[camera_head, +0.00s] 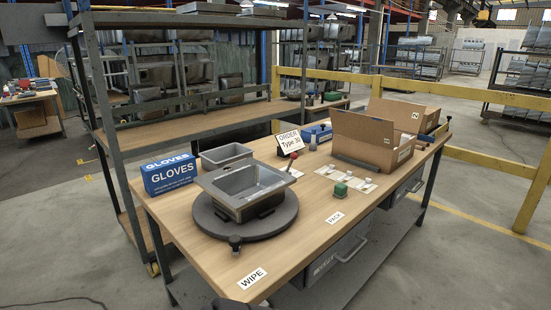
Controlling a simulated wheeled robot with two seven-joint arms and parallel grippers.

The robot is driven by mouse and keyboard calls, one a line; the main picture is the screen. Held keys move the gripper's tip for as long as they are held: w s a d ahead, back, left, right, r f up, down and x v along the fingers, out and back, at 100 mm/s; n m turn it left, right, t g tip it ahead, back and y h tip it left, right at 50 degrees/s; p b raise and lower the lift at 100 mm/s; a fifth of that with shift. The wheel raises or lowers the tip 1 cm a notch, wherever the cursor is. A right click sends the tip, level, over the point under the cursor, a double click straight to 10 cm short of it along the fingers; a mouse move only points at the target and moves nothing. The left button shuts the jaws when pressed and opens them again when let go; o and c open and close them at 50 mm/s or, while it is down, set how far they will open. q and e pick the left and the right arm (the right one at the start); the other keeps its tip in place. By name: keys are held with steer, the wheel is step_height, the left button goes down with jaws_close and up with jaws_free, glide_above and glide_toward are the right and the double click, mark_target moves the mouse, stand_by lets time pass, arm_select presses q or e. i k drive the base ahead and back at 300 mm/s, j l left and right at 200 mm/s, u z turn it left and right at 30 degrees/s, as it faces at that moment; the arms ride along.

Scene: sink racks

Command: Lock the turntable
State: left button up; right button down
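The round dark grey turntable (204,217) lies on the wooden workbench near its left end. A grey metal sink (229,191) sits on top of it and hides its middle. A small black knob (235,242) stands at the turntable's front edge; I cannot tell whether it is engaged. A lever with a red ball (293,157) rises behind the sink, its base partly hidden. Neither of my grippers can be made out. A small dark shape shows at the bottom edge, too cut off to identify.
A second grey basin (226,156) and a blue GLOVES box (170,174) stand behind the turntable. An open cardboard box (372,141), a green block (340,190) and an order sign (290,141) are to the right. The bench front near the WIPE label (252,278) is clear.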

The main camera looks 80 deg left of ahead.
mark_target(294, 156)
steer(key=i+j+u, duration=0.25)
steer(key=i+u, duration=0.6)
steer(key=u, duration=0.15)
steer(key=i+u, duration=0.45)
steer(key=i+l+u, duration=0.1)
steer(key=u, duration=0.4)
steer(key=i+l+u, duration=0.15)
steer(key=u, duration=0.3)
steer(key=i+l+u, duration=0.15)
steer(key=u, duration=0.35)
steer(key=l+u, duration=0.25)
steer(key=u, duration=0.2)
steer(key=i+l+u, duration=0.1)
steer(key=l+u, duration=0.2)
steer(key=u, duration=0.2)
steer(key=l+u, duration=0.2)
steer(key=u, duration=0.25)
steer(key=l+u, duration=0.25)
steer(key=u, duration=0.25)
steer(key=k, duration=0.05)
